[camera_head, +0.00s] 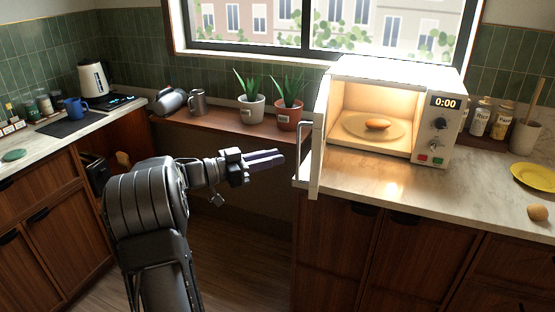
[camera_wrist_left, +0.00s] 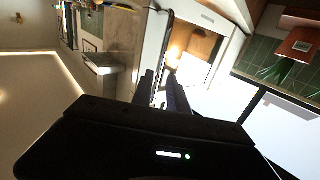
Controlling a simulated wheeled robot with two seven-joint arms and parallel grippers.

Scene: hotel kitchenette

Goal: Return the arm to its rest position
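My left arm (camera_head: 150,205) reaches in from the lower left in the head view. Its gripper (camera_head: 281,157) points right, just left of the microwave's open door (camera_head: 320,135) and handle (camera_head: 301,150), with a small gap in the picture. The microwave (camera_head: 400,75) is lit inside and reads 0:00. A brown roll-like item (camera_head: 377,124) lies on its round plate (camera_head: 352,127). My right gripper is not in view.
The counter (camera_head: 460,190) right of the door holds a yellow plate (camera_head: 534,178) and an egg-like item (camera_head: 537,213). Open floor (camera_head: 235,255) lies below the gripper.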

